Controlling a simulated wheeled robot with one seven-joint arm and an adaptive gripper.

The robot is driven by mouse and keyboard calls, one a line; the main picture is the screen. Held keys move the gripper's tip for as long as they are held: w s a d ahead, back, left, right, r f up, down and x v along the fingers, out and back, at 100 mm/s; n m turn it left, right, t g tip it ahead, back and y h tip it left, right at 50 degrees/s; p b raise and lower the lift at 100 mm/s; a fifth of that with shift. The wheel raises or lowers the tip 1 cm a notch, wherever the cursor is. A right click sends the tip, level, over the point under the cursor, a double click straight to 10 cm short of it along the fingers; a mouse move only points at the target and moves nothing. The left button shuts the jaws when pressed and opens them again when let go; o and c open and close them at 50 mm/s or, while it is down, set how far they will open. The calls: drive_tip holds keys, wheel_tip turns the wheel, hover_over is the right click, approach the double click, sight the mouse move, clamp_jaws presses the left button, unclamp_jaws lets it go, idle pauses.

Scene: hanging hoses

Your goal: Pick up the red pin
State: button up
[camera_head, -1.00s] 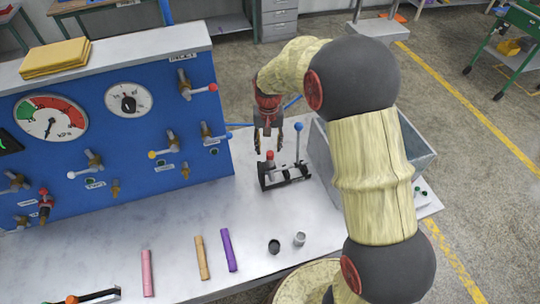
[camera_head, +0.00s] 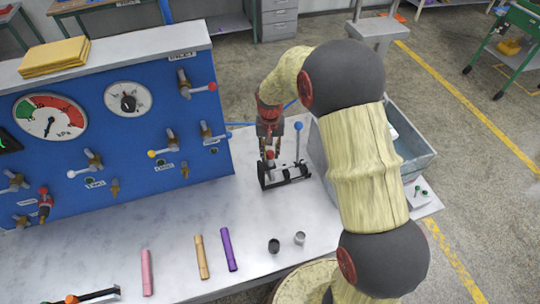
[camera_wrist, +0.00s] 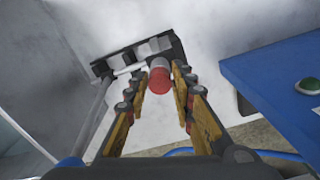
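The red pin (camera_head: 270,156) stands upright in a black rack on the bench, its red top showing between my fingers. In the wrist view the red pin (camera_wrist: 160,78) has a red end and a pale grey collar. My gripper (camera_head: 269,153) points down over it with one finger on each side. In the wrist view my gripper (camera_wrist: 159,73) looks open, with small gaps between the pin and both fingers. The black rack (camera_head: 288,178) also carries a tall blue-topped rod (camera_head: 298,142) to the right. The pin's lower part is hidden.
A blue panel (camera_head: 130,140) with gauges and valves stands close on the left. A grey bin (camera_head: 414,165) is on the right, partly behind my arm.

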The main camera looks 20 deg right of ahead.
clamp_jaws()
drive_tip(key=shift+r, duration=0.15)
